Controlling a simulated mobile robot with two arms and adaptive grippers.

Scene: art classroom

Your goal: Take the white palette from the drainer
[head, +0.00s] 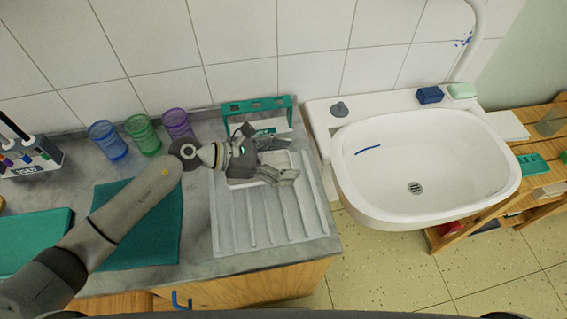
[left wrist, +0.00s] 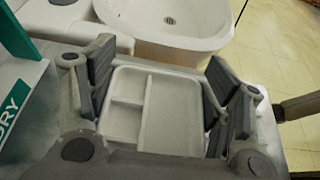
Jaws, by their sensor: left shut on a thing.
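The white palette (left wrist: 165,115) has shallow compartments and lies between the two fingers of my left gripper (left wrist: 160,62) in the left wrist view. My left gripper (head: 283,163) is shut on it in the head view, at the back of the grey ridged drainer (head: 275,242), in front of its teal rack (head: 235,107). The gripper hides part of the palette there. I cannot tell whether the palette still touches the drainer. My right gripper is not in view.
Blue (head: 108,140), green (head: 143,135) and purple (head: 178,124) cups stand left of the rack by the tiled wall. A white sink (head: 385,212) is to the right. A teal cloth (head: 150,240) lies under my left arm. The drainer's front is bare.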

